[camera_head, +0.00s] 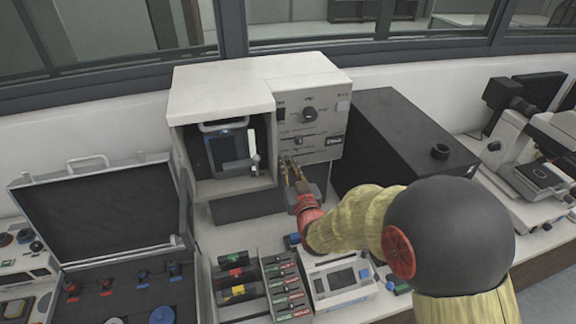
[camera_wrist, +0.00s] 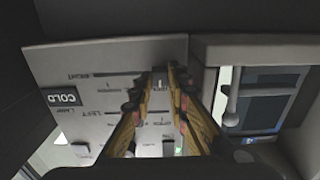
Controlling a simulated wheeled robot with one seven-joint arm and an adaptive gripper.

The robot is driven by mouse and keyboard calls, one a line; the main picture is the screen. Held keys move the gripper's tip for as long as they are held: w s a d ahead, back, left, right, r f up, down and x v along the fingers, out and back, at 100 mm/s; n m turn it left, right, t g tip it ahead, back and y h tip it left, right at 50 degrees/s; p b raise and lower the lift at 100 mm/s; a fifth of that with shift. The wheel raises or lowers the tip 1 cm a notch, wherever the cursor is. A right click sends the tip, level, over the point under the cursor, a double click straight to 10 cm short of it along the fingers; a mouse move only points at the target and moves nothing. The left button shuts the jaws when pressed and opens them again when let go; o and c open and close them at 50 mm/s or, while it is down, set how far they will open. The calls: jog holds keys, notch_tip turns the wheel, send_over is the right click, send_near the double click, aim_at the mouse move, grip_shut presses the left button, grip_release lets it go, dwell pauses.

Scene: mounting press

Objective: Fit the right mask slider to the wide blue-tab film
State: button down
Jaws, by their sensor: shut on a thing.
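The pale press (camera_head: 222,92) stands at the back of the bench, its control panel (camera_head: 318,112) on the right of its open bay. My gripper (camera_head: 291,172) is at the panel's lower left, next to the bay.
A cartridge rack (camera_head: 236,284) with green, red and yellow tabs and a labelled rack (camera_head: 287,285) stand in front. An open case (camera_head: 100,215) is at left, a black box (camera_head: 405,140) at right. A lever (camera_wrist: 232,105) stands close to the fingers.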

aim_at(297, 155)
jog(key=d+b, duration=0.1)
jog(key=d, duration=0.1)
jog(key=w+d, duration=0.1)
jog(key=d, duration=0.1)
jog(key=shift+b, duration=0.35)
jog(key=c, duration=2)
grip_release()
jog(key=shift+s, duration=0.1)
jog(key=v, duration=1.1)
jog(key=shift+s, duration=0.35)
jog(key=shift+d, duration=0.1)
